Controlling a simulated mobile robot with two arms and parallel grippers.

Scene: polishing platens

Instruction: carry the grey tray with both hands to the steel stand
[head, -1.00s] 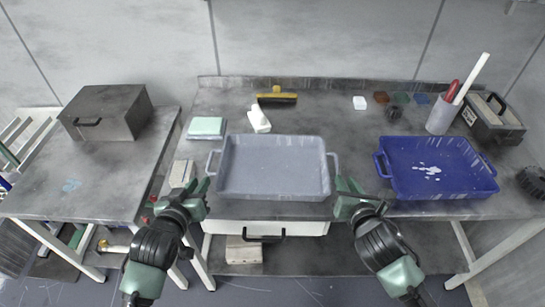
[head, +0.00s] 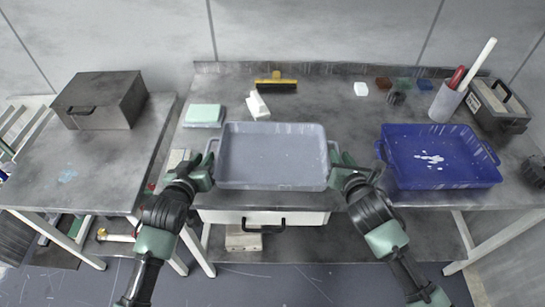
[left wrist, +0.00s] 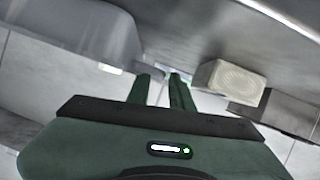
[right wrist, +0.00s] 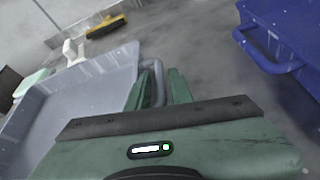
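The grey tray (head: 272,184) sits level on the workbench, empty, with a handle at each end. My left gripper (head: 203,172) is at its left handle; in the left wrist view the fingers (left wrist: 162,80) stand apart, and little of the handle shows. My right gripper (head: 345,172) is at the right handle; in the right wrist view its fingers (right wrist: 160,80) stand apart on either side of the handle (right wrist: 157,70), with a gap still visible. A separate steel-topped table (head: 75,180) stands at the left, possibly the steel stand; I cannot be sure.
A blue tray (head: 440,182) stands right of my right gripper.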

